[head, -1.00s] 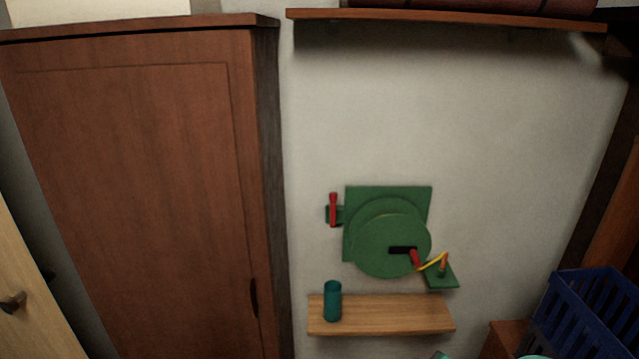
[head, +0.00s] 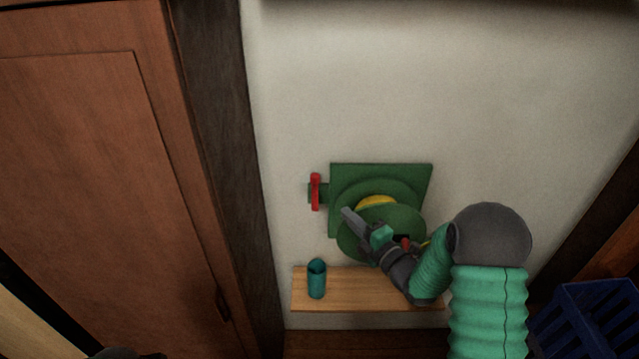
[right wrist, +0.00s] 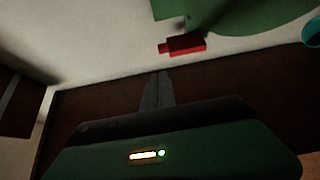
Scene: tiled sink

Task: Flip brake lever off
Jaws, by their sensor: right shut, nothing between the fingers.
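A red lever (head: 315,192) stands upright on a small green mount at the left side of a green wall device (head: 415,178). The device has a round green disc with a yellow part (head: 376,202) showing behind it. My right gripper (head: 347,214) reaches in from the lower right, in front of the disc and to the right of the red lever, apart from it in the picture. Its fingers are shut and empty. In the right wrist view the closed fingers (right wrist: 158,82) point towards the red lever (right wrist: 184,45), with a gap between. My left gripper is not clearly seen.
A wooden shelf (head: 355,293) below the device carries a teal cup (head: 317,279). A tall brown cabinet (head: 90,170) stands on the left. A blue crate (head: 590,318) is at the lower right. The wall above the device is bare.

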